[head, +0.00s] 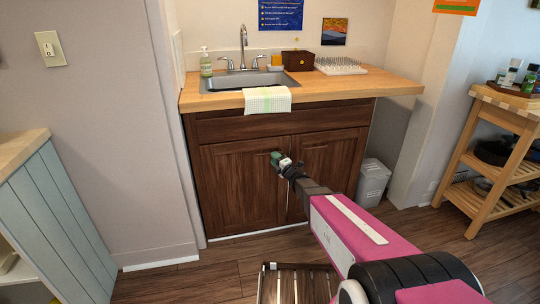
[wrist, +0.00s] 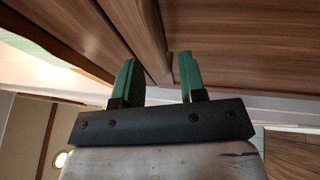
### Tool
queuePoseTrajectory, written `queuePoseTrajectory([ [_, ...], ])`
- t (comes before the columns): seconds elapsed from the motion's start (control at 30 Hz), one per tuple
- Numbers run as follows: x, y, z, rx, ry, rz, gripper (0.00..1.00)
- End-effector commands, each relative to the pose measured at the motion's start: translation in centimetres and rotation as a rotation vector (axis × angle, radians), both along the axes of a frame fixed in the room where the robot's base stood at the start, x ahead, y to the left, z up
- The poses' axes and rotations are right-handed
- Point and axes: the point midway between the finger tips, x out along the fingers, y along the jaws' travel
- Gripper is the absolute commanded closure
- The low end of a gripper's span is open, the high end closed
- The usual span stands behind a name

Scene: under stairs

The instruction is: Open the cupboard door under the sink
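The dark brown wooden cupboard (head: 225,130) under the sink has a left door (head: 235,185) and a right door (head: 335,165), and both look closed. My gripper (head: 281,159) is in front of the upper right part of the left door, near the seam between the doors. In the wrist view its two green fingers (wrist: 158,77) stand apart, with a wooden edge of the cupboard front beyond the gap. I see nothing held between them. A small handle shows faintly on the right door; my gripper hides the left door's handle area. I cannot tell whether the fingers touch the wood.
The wooden countertop (head: 370,88) with the sink (head: 225,83) and a hanging towel (head: 267,100) overhangs the doors. A grey bin (head: 372,182) stands right of the cupboard. A wooden cart (head: 490,175) is at far right, a pale blue cabinet (head: 60,220) at left. Floor before the left door is clear.

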Motion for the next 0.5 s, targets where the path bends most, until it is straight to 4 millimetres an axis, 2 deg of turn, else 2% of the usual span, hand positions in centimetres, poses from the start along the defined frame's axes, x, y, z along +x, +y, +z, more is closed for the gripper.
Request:
queuePoseTrajectory([
  [0.03, 1.0, 0.6, 0.0, 0.000, -0.001, 0.001, 0.62],
  [0.2, 2.6, 2.0, 0.5, 0.001, 0.001, 0.000, 0.62],
  [0.5, 3.5, 2.8, 0.8, 0.000, 0.001, -0.001, 0.62],
])
